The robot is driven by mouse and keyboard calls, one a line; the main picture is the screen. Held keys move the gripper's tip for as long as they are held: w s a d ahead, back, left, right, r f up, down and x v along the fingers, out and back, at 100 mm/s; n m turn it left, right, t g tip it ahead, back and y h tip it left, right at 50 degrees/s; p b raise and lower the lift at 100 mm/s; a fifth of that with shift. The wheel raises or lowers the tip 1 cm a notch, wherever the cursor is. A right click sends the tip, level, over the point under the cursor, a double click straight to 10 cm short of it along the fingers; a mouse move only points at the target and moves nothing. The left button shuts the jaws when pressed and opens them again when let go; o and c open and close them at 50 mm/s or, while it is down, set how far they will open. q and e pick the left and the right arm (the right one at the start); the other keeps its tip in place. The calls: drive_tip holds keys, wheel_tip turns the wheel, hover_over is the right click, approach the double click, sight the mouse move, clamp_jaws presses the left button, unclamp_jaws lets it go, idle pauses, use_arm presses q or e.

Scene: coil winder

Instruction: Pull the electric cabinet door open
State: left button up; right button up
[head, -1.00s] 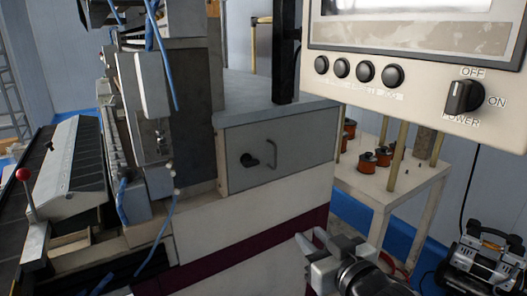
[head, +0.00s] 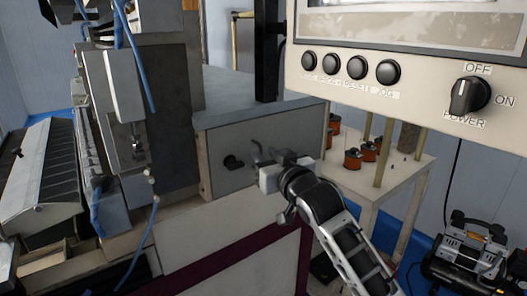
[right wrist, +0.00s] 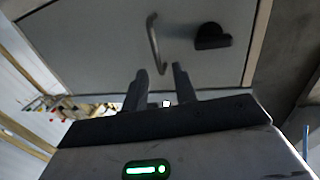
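The electric cabinet door (head: 225,142) is a grey panel and looks shut, flush with its frame. A black knob (head: 233,162) sits on it. The door also shows in the right wrist view (right wrist: 105,40), with a thin metal bar handle (right wrist: 154,42) and the knob (right wrist: 212,37). My right gripper (head: 268,153) is in front of the handle and largely hides it in the head view. In the right wrist view its two fingers (right wrist: 158,80) are apart, with the handle's near end showing between their tips. I cannot tell whether they touch it. My left gripper is not in view.
A control panel (head: 420,93) with black buttons and a power switch hangs above right of the door. A small table (head: 375,185) with orange-copper spools stands behind right. A compressor (head: 475,250) is on the floor at lower right.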

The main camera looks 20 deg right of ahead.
drive_tip(key=shift+w+a, duration=0.2)
drive_tip(key=shift+w, duration=0.85)
clamp_jaws()
drive_tip(key=shift+s, duration=0.1)
